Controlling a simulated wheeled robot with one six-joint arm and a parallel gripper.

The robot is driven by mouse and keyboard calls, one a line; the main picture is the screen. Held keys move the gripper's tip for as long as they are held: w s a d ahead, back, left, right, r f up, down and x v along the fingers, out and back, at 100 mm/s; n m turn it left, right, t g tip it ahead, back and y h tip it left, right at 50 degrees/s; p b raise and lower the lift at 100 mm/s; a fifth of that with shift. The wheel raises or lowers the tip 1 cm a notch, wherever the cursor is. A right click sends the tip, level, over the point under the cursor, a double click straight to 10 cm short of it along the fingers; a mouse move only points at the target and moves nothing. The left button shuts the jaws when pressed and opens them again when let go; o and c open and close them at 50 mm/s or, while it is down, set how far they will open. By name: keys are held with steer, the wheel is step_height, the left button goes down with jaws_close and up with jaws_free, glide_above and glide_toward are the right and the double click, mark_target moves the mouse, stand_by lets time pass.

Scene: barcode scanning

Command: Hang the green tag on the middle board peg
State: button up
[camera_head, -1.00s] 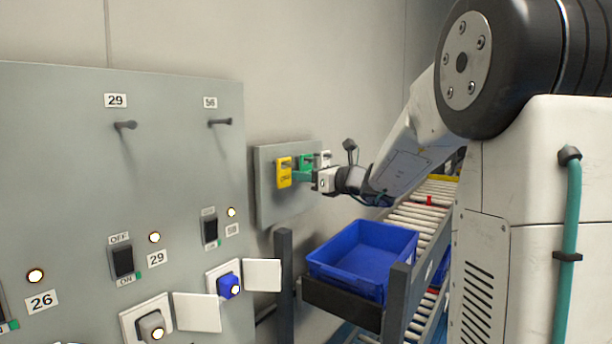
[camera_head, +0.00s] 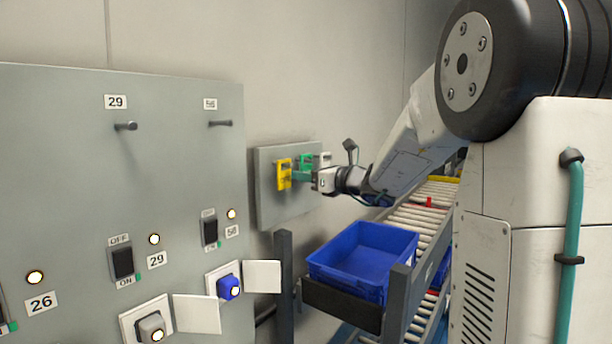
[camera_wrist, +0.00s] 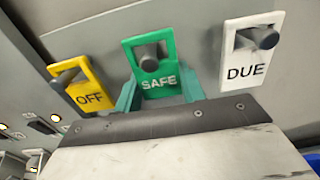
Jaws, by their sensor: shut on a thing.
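The green tag (camera_wrist: 159,83), marked SAFE, is in the wrist view at the small grey board (camera_head: 268,211). The middle peg (camera_wrist: 149,60) shows within the tag's upper opening; whether the tag rests on it I cannot tell. My gripper (camera_wrist: 160,98) has its green fingers at the tag's lower edge and is shut on it. In the head view the green tag (camera_head: 305,161) is partly hidden by my gripper. A yellow OFF tag (camera_wrist: 85,88) hangs on the left peg and a white DUE tag (camera_wrist: 248,62) on the right peg.
A large grey panel (camera_head: 70,180) with pegs, switches and sockets stands at left. The air in front of the small board is otherwise open.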

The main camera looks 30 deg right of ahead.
steer(key=shift+v, duration=1.2)
stand_by(0.6)
steer(key=shift+v, duration=1.55)
steer(key=v, duration=0.6)
stand_by(1.1)
